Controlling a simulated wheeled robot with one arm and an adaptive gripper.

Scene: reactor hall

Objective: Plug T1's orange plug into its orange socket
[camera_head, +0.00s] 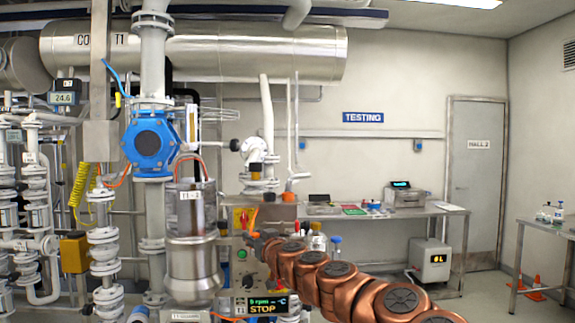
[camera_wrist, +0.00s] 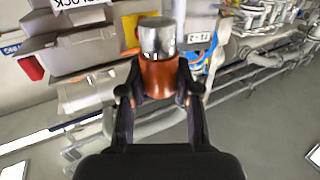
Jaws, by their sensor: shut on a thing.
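In the wrist view, the orange plug (camera_wrist: 165,78) with a shiny metal collar (camera_wrist: 158,38) sits between the two dark fingers of my gripper (camera_wrist: 160,92), which is shut on it. The collar points away from my gripper toward grey box-like equipment (camera_wrist: 85,50). In the head view, my copper-coloured arm reaches from the lower right to the control panel beside the steel vessel (camera_head: 192,245) labelled T1. A small orange part (camera_head: 254,217) shows near the arm's end; I cannot tell whether it is the plug. I cannot make out the orange socket clearly in either view.
A display (camera_head: 268,307) reads STOP below the panel. A blue valve (camera_head: 151,143) and pipes crowd the left. A bench (camera_head: 400,210) with instruments stands behind, under the TESTING sign (camera_head: 363,117). Open floor lies at the right, near orange cones (camera_head: 537,290).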

